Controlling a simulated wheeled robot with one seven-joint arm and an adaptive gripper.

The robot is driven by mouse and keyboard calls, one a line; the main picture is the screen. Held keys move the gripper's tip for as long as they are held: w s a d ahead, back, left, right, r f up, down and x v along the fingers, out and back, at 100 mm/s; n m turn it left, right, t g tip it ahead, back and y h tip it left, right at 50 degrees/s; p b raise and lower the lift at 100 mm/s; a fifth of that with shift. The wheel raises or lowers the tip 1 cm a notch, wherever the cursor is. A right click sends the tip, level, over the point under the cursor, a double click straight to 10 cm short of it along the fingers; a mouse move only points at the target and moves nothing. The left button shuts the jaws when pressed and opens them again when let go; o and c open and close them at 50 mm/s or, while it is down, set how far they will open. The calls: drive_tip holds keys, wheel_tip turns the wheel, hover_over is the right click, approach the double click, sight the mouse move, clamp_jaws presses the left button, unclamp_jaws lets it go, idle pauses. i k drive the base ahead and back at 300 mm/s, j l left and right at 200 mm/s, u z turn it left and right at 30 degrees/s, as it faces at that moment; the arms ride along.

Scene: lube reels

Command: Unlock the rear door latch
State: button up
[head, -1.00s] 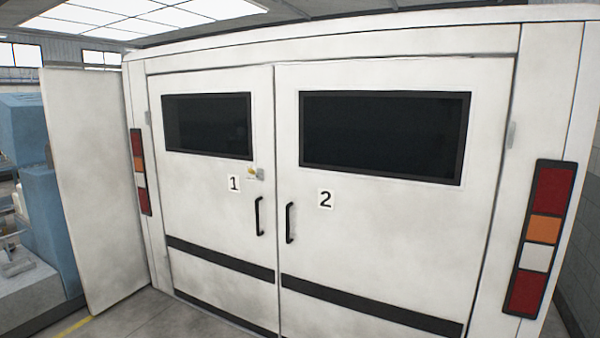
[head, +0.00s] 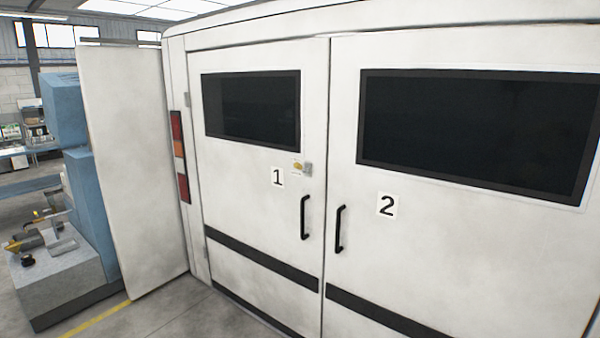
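The rear of a white vehicle fills the middle and right of the head view. Its left rear door (head: 230,190), marked 1, and right rear door (head: 450,250), marked 2, both look closed, with a thin seam between them. A small grey latch (head: 308,169) sits on door 1 near the seam, right of a small yellow label (head: 297,166). It is too small to tell its position. A black handle (head: 305,217) is on door 1 below the latch, and another black handle (head: 340,229) is on door 2. My gripper is not in view.
A white side panel (head: 133,170) stands out at the vehicle's left. Beyond it is a blue machine (head: 85,200) with a grey base (head: 65,280). Grey floor (head: 180,315) with a yellow line (head: 100,318) shows at the lower left.

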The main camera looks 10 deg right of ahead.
sight(298, 166)
drive_tip(key=i+l+u, duration=0.1)
drive_tip(key=i, duration=0.4)
drive_tip(key=i+l, duration=0.25)
drive_tip(key=i, duration=0.25)
drive_tip(key=i+l+u, duration=0.15)
drive_tip(key=i, duration=0.35)
drive_tip(key=i+l, duration=0.3)
drive_tip(key=i, duration=0.2)
drive_tip(key=j+u, duration=0.05)
